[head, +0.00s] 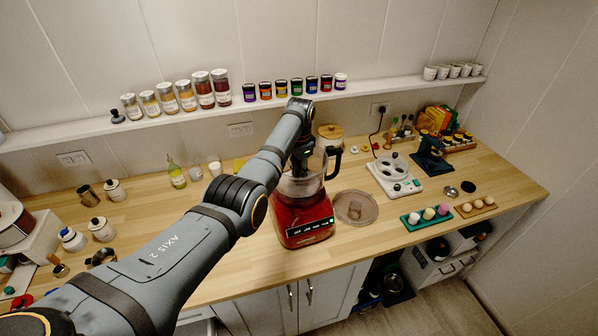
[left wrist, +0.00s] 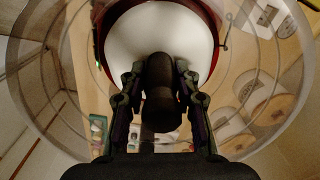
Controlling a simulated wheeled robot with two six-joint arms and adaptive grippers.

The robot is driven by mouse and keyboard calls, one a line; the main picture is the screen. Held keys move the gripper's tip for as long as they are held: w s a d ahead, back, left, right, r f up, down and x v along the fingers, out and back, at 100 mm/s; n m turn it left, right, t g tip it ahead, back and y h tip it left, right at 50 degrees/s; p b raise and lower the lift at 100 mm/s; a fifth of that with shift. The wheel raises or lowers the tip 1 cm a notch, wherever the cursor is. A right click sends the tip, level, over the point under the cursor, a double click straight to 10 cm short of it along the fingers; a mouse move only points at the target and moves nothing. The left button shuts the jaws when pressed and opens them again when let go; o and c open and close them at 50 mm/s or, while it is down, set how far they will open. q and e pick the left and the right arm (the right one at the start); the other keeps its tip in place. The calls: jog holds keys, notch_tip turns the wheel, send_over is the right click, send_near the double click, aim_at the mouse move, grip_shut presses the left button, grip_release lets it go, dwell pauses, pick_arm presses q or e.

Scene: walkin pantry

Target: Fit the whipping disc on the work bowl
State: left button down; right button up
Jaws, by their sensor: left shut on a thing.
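The work bowl (head: 292,185) is clear and sits on a red food processor base (head: 303,218) on the counter, with a dark handle on its right. My left gripper (head: 303,150) is over the bowl, pointing down at its mouth. In the left wrist view my left gripper (left wrist: 160,85) is shut on a dark cylindrical stem (left wrist: 160,100), which I take to be the whipping disc's hub. A pale round surface (left wrist: 150,30) lies behind it, and a large clear rim (left wrist: 50,110) surrounds it. How low the disc sits is hidden by my arm. My right gripper is out of view.
A clear round lid (head: 356,207) lies on the counter right of the base. A white appliance (head: 396,177), a green tray of eggs (head: 428,216) and a wooden egg holder (head: 474,206) stand farther right. A shelf with jars (head: 187,95) runs along the wall behind.

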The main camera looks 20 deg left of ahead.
pick_arm(q)
jog(key=shift+s+f+b, duration=0.1)
jog(key=shift+f+b, duration=0.4)
jog(key=shift+f, duration=0.45)
jog(key=c, duration=0.9)
grip_release()
notch_tip(320, 180, up, 12)
jog(key=shift+d+f, duration=0.1)
